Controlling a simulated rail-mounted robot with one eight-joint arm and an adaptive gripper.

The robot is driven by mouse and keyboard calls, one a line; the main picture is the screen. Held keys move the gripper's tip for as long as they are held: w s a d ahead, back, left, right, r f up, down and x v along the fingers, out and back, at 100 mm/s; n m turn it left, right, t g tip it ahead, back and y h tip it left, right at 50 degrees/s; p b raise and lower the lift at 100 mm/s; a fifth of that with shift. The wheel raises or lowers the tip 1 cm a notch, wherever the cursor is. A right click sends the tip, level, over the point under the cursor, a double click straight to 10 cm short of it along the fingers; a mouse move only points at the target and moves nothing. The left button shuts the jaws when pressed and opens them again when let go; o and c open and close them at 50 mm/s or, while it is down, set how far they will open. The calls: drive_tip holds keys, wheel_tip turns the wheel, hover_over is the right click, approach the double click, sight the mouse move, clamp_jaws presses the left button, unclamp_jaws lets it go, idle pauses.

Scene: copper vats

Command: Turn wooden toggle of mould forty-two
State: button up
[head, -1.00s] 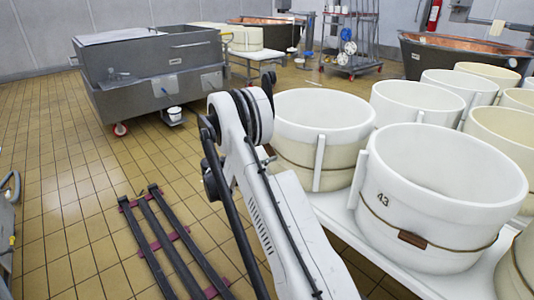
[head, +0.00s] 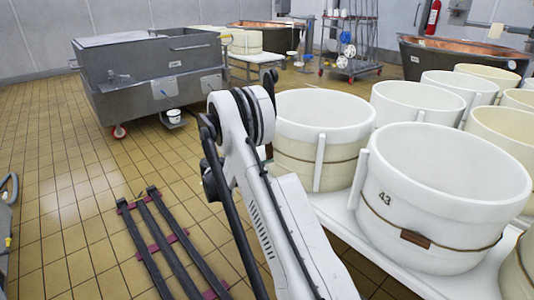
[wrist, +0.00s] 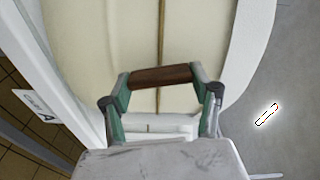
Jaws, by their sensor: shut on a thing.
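In the wrist view a dark brown wooden toggle (wrist: 170,75) lies across a thin cord on the side of a cream mould (wrist: 215,45). My gripper (wrist: 160,77) has one finger at each end of the toggle and is shut on it. The mould's number is not visible there. In the head view a white mould (head: 310,115) stands beside my arm, which hides part of it; my gripper is hidden. The nearer mould marked 43 (head: 385,199) has its own wooden toggle (head: 416,239) on a cord.
Several other moulds (head: 405,99) crowd the white table (head: 345,215) on the right. Dark rails (head: 168,240) lie on the tiled floor at left, and a grey steel vat (head: 150,75) stands behind. A white tag with an A (wrist: 40,108) shows in the wrist view.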

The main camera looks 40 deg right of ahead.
drive_tip(key=shift+m, duration=1.1)
drive_tip(key=o, duration=1.2)
drive_tip(key=w+a, duration=0.1)
drive_tip(key=a, duration=1.1)
drive_tip(key=shift+w, duration=0.4)
